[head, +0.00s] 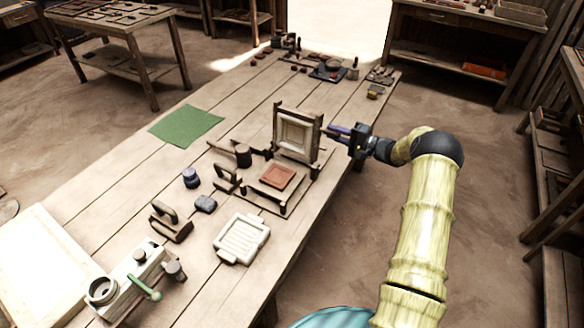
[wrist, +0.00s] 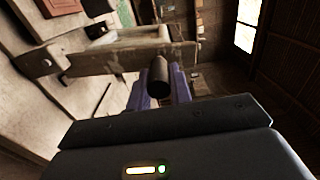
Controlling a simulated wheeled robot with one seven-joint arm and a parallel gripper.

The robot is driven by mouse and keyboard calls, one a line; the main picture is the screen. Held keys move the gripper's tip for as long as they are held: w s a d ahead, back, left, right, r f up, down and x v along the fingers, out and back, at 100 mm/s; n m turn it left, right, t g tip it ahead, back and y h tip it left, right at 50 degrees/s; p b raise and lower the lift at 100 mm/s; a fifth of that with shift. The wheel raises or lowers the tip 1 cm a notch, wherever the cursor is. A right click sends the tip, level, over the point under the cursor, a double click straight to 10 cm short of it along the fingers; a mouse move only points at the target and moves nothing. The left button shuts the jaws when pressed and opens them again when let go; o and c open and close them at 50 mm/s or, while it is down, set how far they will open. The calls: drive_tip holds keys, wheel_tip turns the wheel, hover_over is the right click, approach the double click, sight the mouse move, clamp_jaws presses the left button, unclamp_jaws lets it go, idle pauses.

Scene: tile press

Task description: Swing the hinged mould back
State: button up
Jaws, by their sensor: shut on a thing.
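The hinged mould (head: 297,135), a pale square panel in a dark wooden frame, stands roughly upright at the back of the press base (head: 253,198). In the wrist view its wooden frame (wrist: 118,58) spans the upper left. My gripper (head: 333,131) is at the mould's right side, its blue fingers pointing at the frame. In the wrist view the fingers (wrist: 160,88) are shut on a dark round peg (wrist: 157,72) at the frame's end. A reddish-brown tile (head: 277,176) lies on the base in front of the mould; its corner also shows in the wrist view (wrist: 60,6).
A green cloth (head: 186,125) lies to the left. Small tools crowd the table's far end. The table's right edge passes under my gripper.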

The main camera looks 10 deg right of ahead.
drive_tip(key=shift+o, duration=0.6)
drive_tip(key=w+d+f+b, duration=0.1)
drive_tip(key=b, duration=0.1)
drive_tip(key=w+d+f+b, duration=0.1)
drive_tip(key=w+f+b, duration=0.1)
drive_tip(key=shift+d+f+b, duration=0.15)
drive_tip(key=shift+f+b, duration=0.05)
drive_tip(key=shift+b, duration=0.1)
drive_tip(key=shift+o, duration=0.6)
drive_tip(key=shift+w+d, duration=0.15)
drive_tip(key=shift+w, duration=0.1)
drive_tip(key=shift+c, duration=0.2)
